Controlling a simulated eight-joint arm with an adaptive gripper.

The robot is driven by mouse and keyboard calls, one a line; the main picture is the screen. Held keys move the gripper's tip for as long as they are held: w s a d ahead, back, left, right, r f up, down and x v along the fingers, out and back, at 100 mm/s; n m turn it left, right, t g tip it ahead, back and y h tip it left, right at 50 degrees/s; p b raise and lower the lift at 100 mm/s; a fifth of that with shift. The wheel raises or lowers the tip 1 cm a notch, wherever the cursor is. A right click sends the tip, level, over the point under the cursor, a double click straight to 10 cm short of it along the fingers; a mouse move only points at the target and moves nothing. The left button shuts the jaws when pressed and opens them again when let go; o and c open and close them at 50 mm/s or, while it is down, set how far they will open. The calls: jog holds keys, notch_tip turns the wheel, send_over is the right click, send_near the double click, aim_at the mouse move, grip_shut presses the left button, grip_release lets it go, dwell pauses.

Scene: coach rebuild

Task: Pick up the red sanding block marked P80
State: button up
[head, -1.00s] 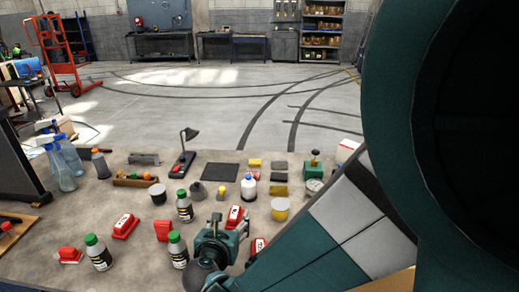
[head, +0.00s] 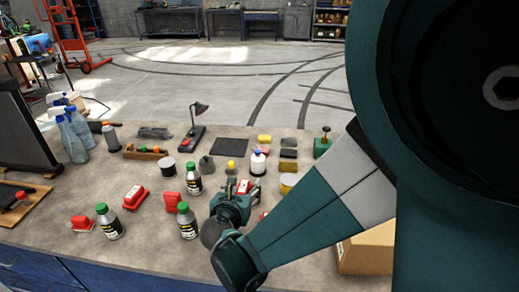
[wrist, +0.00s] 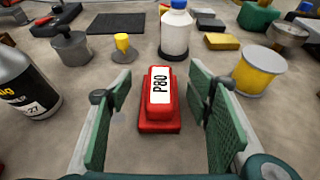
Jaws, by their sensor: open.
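The red sanding block marked P80 (wrist: 159,100) stands on the bench top in the wrist view, its white label facing up and the letters readable. My gripper (wrist: 160,115) is open, with one green-padded finger on each side of the block's line and clear space between each finger and the block. The block lies just ahead of and between the fingers, and nothing is held. In the head view the block (head: 243,186) shows just beyond my gripper (head: 235,200), partly hidden by it.
A white bottle with a blue cap (wrist: 176,30) stands right behind the block. A yellow tin (wrist: 259,70) is to the right, a dark-labelled bottle (wrist: 25,85) to the left. Other red blocks (head: 134,197) and green-capped bottles (head: 188,222) stand left of my gripper in the head view.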

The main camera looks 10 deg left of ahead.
aim_at(243, 186)
dwell(0.3)
jog(key=c, duration=1.1)
jog(key=shift+o, duration=0.2)
jog(key=shift+r, duration=0.2)
jog(key=shift+r+p, duration=1.55)
jog(key=shift+r, duration=3.3)
